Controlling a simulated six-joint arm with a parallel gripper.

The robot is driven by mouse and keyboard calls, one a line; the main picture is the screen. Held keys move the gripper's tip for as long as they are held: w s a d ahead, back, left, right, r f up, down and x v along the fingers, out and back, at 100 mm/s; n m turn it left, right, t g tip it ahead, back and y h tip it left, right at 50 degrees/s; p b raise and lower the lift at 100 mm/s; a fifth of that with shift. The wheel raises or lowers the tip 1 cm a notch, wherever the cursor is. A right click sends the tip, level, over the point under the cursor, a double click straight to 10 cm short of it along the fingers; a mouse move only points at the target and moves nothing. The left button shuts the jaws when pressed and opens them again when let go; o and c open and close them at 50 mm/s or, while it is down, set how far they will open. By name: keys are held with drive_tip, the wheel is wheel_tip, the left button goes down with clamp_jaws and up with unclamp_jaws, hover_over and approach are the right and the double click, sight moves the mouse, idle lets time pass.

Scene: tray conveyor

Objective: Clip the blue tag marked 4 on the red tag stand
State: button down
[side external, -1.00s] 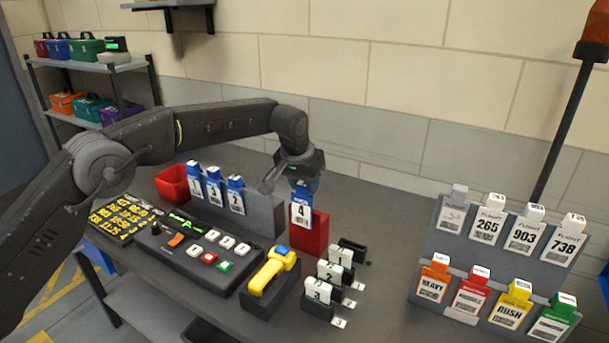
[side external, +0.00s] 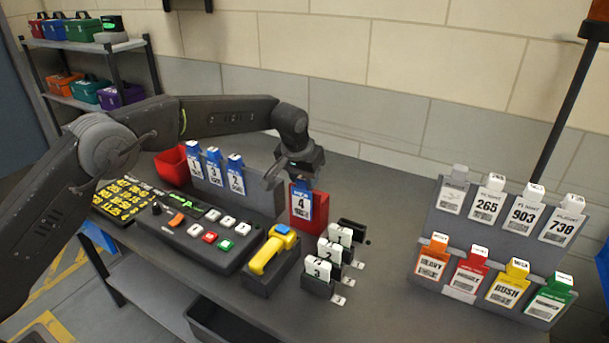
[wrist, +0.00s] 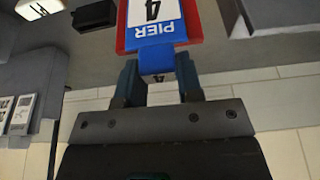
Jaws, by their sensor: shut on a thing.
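The blue and white tag marked 4 (side external: 301,206) is upright against the front of the red tag stand (side external: 321,215). Its blue top is about level with the stand's top edge. In the wrist view the tag (wrist: 162,30) shows "PIER" and 4, with the red stand (wrist: 121,32) showing around its edges. My gripper (side external: 302,180) is just above the stand, shut on the blue top of the tag. In the wrist view my gripper's fingers (wrist: 159,72) sit either side of the blue tab. Whether the tag is seated on a clip is hidden.
A grey rack (side external: 264,201) holding blue tags 1, 3 and 2 stands close on the left, beside a red bin (side external: 171,166). In front are a yellow scanner (side external: 264,256) and small numbered card holders (side external: 318,285). A two-tier tag rack (side external: 480,235) stands right.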

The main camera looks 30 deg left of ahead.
drive_tip(key=c, duration=0.7)
unclamp_jaws()
drive_tip(key=v, duration=1.3)
drive_tip(key=s+a+r, duration=0.5)
drive_tip(key=s+r, duration=0.2)
drive_tip(key=s, duration=0.2)
drive_tip(key=s+a+r+t, duration=0.1)
drive_tip(key=s+a+r, duration=0.15)
drive_tip(key=s, duration=0.85)
drive_tip(key=s+a+f, duration=0.1)
drive_tip(key=s+f, duration=0.3)
drive_tip(key=s, duration=0.5)
drive_tip(key=s+a+f, duration=0.2)
drive_tip(key=s+f, duration=0.3)
drive_tip(key=s, duration=0.3)
drive_tip(key=shift+s+a+t, duration=0.3)
drive_tip(key=shift+s+t, duration=0.1)
drive_tip(key=shift+f, duration=0.1)
